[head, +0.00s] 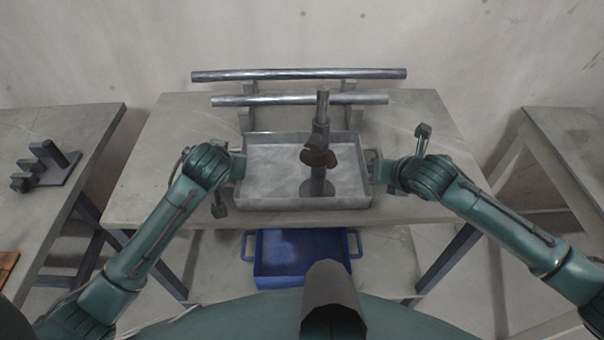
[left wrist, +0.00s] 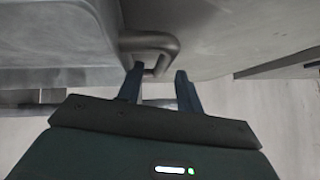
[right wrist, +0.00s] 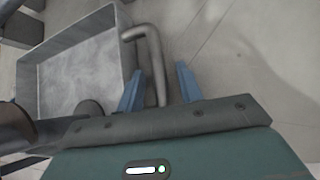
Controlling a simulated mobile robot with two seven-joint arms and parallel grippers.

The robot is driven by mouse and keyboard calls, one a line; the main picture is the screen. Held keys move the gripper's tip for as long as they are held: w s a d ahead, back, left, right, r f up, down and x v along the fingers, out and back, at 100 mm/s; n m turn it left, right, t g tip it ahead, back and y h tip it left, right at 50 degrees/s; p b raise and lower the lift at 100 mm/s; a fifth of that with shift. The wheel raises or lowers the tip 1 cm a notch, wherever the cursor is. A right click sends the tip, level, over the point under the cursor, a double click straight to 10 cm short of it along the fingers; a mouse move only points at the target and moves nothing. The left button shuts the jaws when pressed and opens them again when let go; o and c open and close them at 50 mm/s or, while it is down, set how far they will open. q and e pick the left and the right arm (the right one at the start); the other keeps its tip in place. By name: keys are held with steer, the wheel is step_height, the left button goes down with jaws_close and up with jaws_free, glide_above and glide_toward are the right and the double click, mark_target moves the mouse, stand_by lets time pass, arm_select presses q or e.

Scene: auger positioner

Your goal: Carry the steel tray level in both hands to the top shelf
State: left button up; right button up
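The steel tray (head: 290,205) rests on the grey table, with a dark metal post (head: 322,125) carrying a clamp standing in it. My left gripper (head: 236,167) is at the tray's left side. In the left wrist view its fingers (left wrist: 157,80) are apart, with the bent tray handle (left wrist: 150,42) reaching between their tips. My right gripper (head: 380,170) is at the tray's right side. In the right wrist view its fingers (right wrist: 160,82) are apart on both sides of the other handle (right wrist: 155,62). Finger contact with either handle is not visible. I cannot identify a top shelf.
Two long metal bars (head: 300,74) lie on stands behind the tray. A blue tray (head: 300,275) sits below the table's front edge. Side tables stand left (head: 60,215) and right (head: 575,135); the left one holds a dark fixture (head: 50,165). The table's left and right ends are clear.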

arm_select(q)
steer(key=v, duration=0.8)
steer(key=shift+s+r, duration=0.2)
steer(key=shift+s, duration=0.05)
arm_select(e)
steer(key=v, duration=1.2)
arm_select(q)
steer(key=shift+d, duration=0.1)
arm_select(e)
steer(key=shift+d, duration=0.1)
